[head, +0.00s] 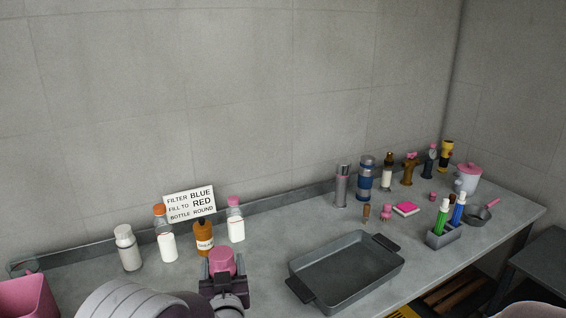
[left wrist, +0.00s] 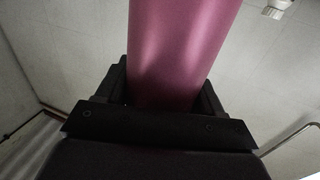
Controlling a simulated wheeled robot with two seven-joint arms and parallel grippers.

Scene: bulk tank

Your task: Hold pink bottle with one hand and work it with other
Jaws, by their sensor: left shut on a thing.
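The pink bottle (head: 221,261) is in my left gripper (head: 224,272), near the front of the counter in the head view. Its pink top shows between the dark fingers; the rest is hidden by my gripper and arm. In the left wrist view the pink bottle (left wrist: 180,50) is a smooth pink cylinder between the fingers of my left gripper (left wrist: 165,88), which is shut on it. My right gripper is in neither view.
A grey tray (head: 345,270) lies right of the bottle on the counter. Several bottles, including an orange-brown one (head: 203,238), stand behind it by a sign (head: 190,204). A pink bin (head: 28,297) is at far left. More items crowd the right end, including a marker holder (head: 443,237).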

